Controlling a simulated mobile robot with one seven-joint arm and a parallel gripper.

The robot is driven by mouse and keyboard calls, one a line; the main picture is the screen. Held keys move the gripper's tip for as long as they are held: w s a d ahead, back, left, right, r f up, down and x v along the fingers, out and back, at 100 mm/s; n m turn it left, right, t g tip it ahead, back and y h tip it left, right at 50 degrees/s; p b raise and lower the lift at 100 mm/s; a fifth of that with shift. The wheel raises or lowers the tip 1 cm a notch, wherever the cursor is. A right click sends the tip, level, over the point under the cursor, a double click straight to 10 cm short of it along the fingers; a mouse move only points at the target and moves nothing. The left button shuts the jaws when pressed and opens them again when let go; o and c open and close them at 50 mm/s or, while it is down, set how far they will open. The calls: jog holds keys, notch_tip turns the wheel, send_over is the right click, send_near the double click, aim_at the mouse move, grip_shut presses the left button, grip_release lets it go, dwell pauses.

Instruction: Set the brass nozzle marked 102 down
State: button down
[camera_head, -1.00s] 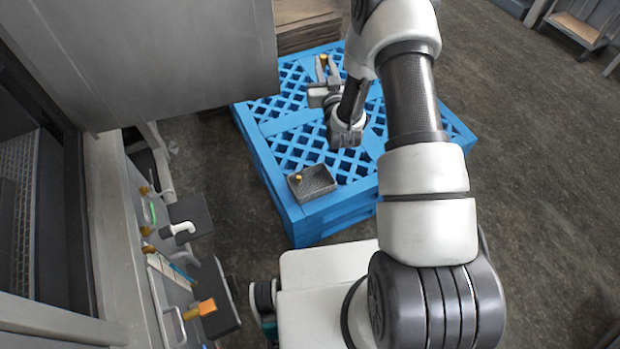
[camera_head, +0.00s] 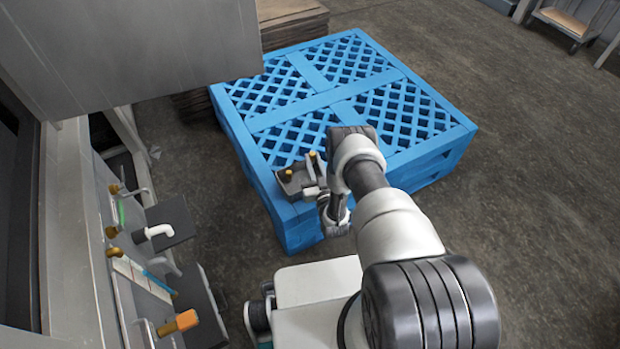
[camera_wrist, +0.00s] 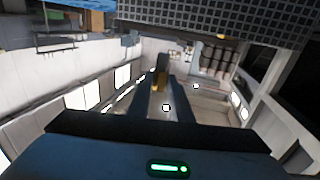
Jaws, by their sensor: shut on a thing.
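My gripper (camera_head: 314,158) is shut on a small brass nozzle (camera_wrist: 161,80), which shows between the fingertips in the wrist view; its marking cannot be read. In the head view, the held nozzle is a small brass spot (camera_head: 315,153) at the gripper's tip. The gripper is at the dark tray (camera_head: 284,190) on the near left corner of the blue pallet, and hides part of it. Another small brass piece (camera_head: 287,172) shows at the tray's left side. Whether the held nozzle touches anything cannot be told.
The blue pallet (camera_head: 345,98) has a lattice top, bare behind the tray. A large grey panel (camera_head: 130,50) overhangs at upper left. Brown stacked boards (camera_head: 292,22) stand behind the pallet. A bench with taps and tools (camera_head: 150,265) lies at left.

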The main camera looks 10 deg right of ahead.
jog(key=shift+f+b, duration=1.05)
jog(key=shift+f, duration=1.85)
jog(key=shift+f, duration=0.15)
jog(key=shift+f, duration=0.5)
